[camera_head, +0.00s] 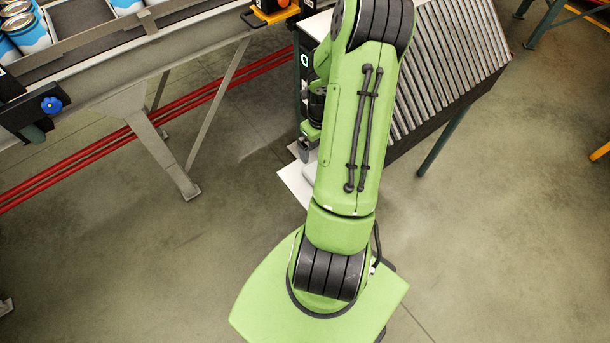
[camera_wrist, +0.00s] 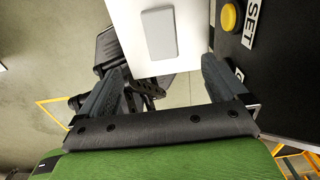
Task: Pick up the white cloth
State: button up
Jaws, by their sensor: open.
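A pale, flat rectangle (camera_wrist: 158,35), which looks like the folded white cloth, lies on a white shelf (camera_wrist: 125,14) in the wrist view. My gripper (camera_wrist: 163,66) is open, with one dark finger on each side of the picture and nothing between them. The cloth lies just beyond the fingertips, apart from them; the height gap cannot be told. In the head view the white shelf (camera_head: 294,187) shows just left of my green arm, which hides much of it. A small pale part of the cloth (camera_head: 309,172) seems to show there.
A black panel with a yellow button (camera_wrist: 229,16) and a partly cut-off label stands right of the shelf. In the head view a roller conveyor (camera_head: 450,60) is at upper right, and a conveyor with blue-and-white cans (camera_head: 28,38) at upper left.

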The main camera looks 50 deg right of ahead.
jog(key=f+b, duration=0.3)
jog(key=f, duration=1.2)
jog(key=shift+s, duration=0.2)
jog(key=c, duration=1.2)
jog(key=shift+r, duration=0.1)
notch_tip(320, 180, up, 10)
jog(key=shift+f+p, duration=0.1)
jog(key=shift+p, duration=0.95)
